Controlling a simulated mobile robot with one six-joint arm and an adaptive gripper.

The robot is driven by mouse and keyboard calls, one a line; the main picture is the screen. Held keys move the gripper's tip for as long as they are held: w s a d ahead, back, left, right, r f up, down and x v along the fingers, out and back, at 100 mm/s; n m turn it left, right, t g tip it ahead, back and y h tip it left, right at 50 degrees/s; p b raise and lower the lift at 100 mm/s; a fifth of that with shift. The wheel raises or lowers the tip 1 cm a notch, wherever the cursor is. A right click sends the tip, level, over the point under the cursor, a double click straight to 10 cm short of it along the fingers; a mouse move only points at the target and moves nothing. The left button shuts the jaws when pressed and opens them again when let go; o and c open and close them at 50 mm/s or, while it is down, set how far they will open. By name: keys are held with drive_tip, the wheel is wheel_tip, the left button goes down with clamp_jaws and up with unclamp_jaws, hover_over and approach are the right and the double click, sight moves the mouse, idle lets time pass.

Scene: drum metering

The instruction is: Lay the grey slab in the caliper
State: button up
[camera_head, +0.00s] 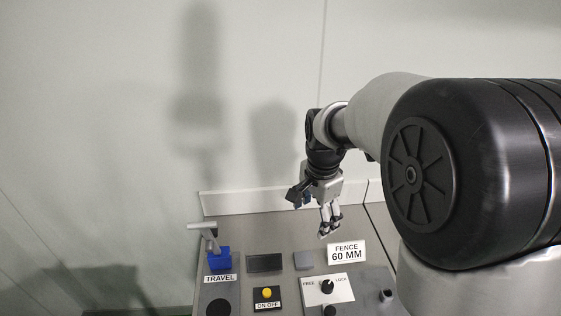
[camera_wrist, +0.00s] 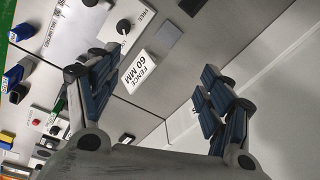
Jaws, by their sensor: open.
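A small grey square piece (camera_head: 303,260), which looks like the grey slab, lies flat on the grey panel, left of the FENCE 60 MM sign. It also shows in the wrist view (camera_wrist: 168,36), near the top. A dark rectangular piece (camera_head: 264,263) lies to its left and shows at the top edge of the wrist view (camera_wrist: 192,6). I cannot tell which part is the caliper. My gripper (camera_head: 329,229) hangs above the back of the panel, pointing down, apart from the slab. In the wrist view its fingers (camera_wrist: 157,88) are spread with nothing between them.
The white FENCE 60 MM sign (camera_head: 347,253) stands close below my gripper. A blue block with a grey lever (camera_head: 219,260) stands at the left by the TRAVEL label. A yellow button (camera_head: 267,293) and a FREE/LOCK knob (camera_head: 327,287) are at the front. A wall rises behind.

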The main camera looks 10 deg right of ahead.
drive_tip(key=w+f+m+g+p, duration=0.1)
drive_tip(key=w+f+m, duration=0.5)
drive_tip(key=f, duration=0.4)
drive_tip(key=n+b, duration=0.1)
drive_tip(key=b, duration=0.1)
hover_over(304, 258)
drive_tip(key=f, duration=1.2)
drive_tip(key=shift+a+f, duration=0.2)
wheel_tip(304, 258, down, 5)
drive_tip(key=shift+d+f+b, duration=0.1)
drive_tip(key=shift+d+b, duration=0.05)
drive_tip(key=shift+b, duration=0.8)
drive_tip(key=shift+c, duration=0.5)
drive_tip(key=c, duration=1.1)
drive_tip(key=shift+c, duration=0.2)
